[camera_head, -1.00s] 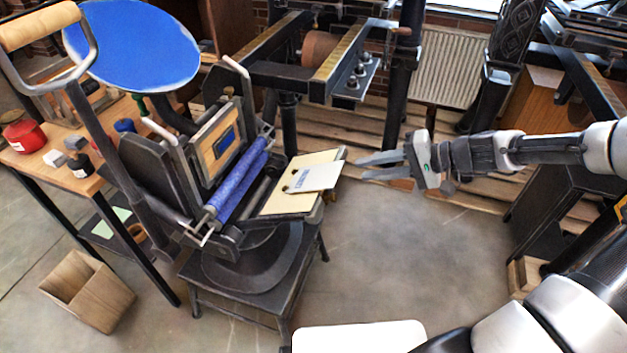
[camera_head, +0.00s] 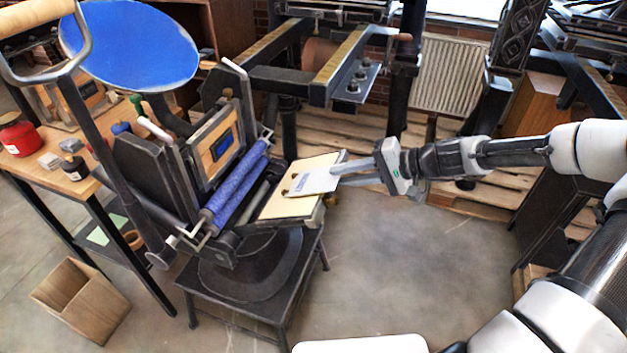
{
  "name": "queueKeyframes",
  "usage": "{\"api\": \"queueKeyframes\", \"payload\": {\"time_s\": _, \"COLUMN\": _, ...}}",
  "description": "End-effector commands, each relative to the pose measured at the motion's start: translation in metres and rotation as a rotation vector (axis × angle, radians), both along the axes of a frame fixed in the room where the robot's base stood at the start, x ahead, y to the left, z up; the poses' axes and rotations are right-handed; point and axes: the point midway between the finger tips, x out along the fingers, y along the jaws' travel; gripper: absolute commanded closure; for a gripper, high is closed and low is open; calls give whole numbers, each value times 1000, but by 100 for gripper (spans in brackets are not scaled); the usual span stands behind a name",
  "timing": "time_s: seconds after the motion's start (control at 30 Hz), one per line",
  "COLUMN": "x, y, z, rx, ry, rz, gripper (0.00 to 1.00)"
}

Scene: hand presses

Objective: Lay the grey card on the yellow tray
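The grey card (camera_head: 311,182), pale with small blue print, lies on the sloping cream-yellow bed (camera_head: 281,208) of the hand press. Its right edge sticks out past the bed. My gripper (camera_head: 337,175) is at that right edge, its two fingers pointing left with a gap between them. The fingertips overlap the card's edge in the picture; I cannot tell whether they touch it. I see no separate yellow tray clearly.
The press's blue rollers (camera_head: 238,187) and blue ink disc (camera_head: 130,45) stand left of the card. A wooden bin (camera_head: 82,300) is on the floor. A workbench (camera_head: 60,180) holds a red pot (camera_head: 19,135). The floor right of the press is open.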

Motion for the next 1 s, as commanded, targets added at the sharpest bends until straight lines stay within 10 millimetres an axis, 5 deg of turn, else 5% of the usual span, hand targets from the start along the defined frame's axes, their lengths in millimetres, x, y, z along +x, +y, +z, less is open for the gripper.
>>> {"api": "queueKeyframes", "payload": {"time_s": 0.1, "x": 0, "y": 0, "z": 0, "rx": 0, "ry": 0, "rz": 0, "gripper": 100}}
{"api": "queueKeyframes", "payload": {"time_s": 1.0, "x": -9, "y": -23, "z": 14, "rx": 0, "ry": 0, "rz": -2, "gripper": 100}}
